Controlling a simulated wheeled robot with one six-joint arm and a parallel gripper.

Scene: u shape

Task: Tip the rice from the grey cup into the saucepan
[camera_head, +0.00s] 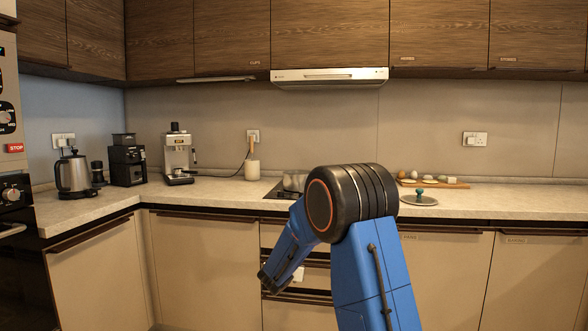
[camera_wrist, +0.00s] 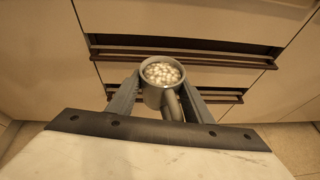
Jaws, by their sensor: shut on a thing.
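The grey cup (camera_wrist: 152,99) is in the wrist view, held between the two fingers of my gripper (camera_wrist: 161,86). It is filled with pale rice (camera_wrist: 161,72), and its handle points toward my wrist. My gripper is shut on the cup, in front of the drawer fronts. The saucepan (camera_head: 294,182) stands on the hob on the back counter in the head view. My arm hides its right part, and its inside cannot be seen.
A lid with a teal knob (camera_head: 419,199) lies right of my arm, near a wooden board (camera_head: 434,184) with several food items. A kettle (camera_head: 74,175), grinder (camera_head: 127,162) and coffee machine (camera_head: 179,156) stand at left. The range hood (camera_head: 330,76) hangs above the hob.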

